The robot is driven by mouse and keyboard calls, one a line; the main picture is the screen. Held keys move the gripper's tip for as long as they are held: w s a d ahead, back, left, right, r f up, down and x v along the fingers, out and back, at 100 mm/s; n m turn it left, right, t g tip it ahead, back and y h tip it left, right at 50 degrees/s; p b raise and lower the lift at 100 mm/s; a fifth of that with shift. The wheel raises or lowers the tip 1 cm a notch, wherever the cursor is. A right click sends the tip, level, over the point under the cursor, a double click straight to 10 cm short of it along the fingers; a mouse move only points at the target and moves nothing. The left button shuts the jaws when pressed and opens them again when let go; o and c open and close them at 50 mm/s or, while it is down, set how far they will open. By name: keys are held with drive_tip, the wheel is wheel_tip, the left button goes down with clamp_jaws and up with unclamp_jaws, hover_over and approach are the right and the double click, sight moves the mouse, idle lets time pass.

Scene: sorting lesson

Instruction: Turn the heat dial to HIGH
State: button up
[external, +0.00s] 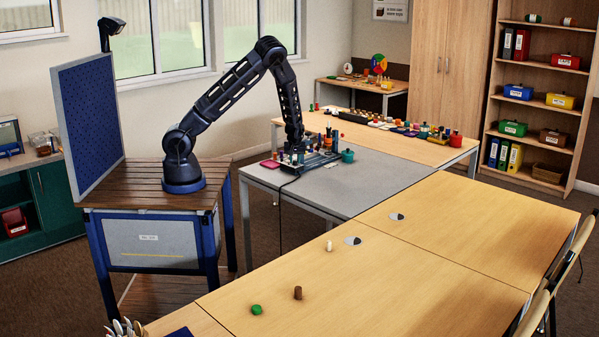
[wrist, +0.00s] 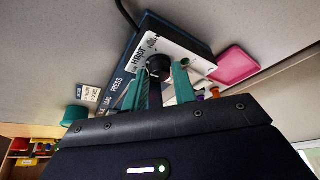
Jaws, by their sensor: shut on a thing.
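My gripper (external: 295,147) is down at the small machine (external: 320,160) on the grey table in the external view. In the wrist view, the two teal fingers of my gripper (wrist: 162,84) are on either side of a round black dial (wrist: 158,68) with a light mark, and are shut on it. The dial sits on a white panel (wrist: 185,46) of the blue-edged machine (wrist: 122,68). Lettering runs beside the dial, but it is tilted and too small to tell where HIGH is or which setting the mark meets. The fingers hide part of the dial.
A pink pad (wrist: 237,64) lies beside the machine. A green pot (external: 347,156) stands at its other side. A black cable (wrist: 127,14) runs from it. Several small colourful items stand on the wooden table behind. The grey table's front right part (external: 372,187) is clear.

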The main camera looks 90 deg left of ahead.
drive_tip(key=shift+m, duration=0.3)
drive_tip(key=m+t, duration=0.1)
drive_tip(key=m, duration=0.3)
drive_tip(key=shift+s+a+t, duration=0.1)
drive_tip(key=shift+s+t, duration=0.1)
drive_tip(key=shift+t, duration=0.2)
drive_tip(key=shift+m+t+h, duration=0.6)
drive_tip(key=shift+m, duration=1.4)
drive_tip(key=shift+c, duration=0.2)
drive_tip(key=shift+m, duration=0.4)
drive_tip(key=o, duration=1)
drive_tip(key=shift+n, duration=0.4)
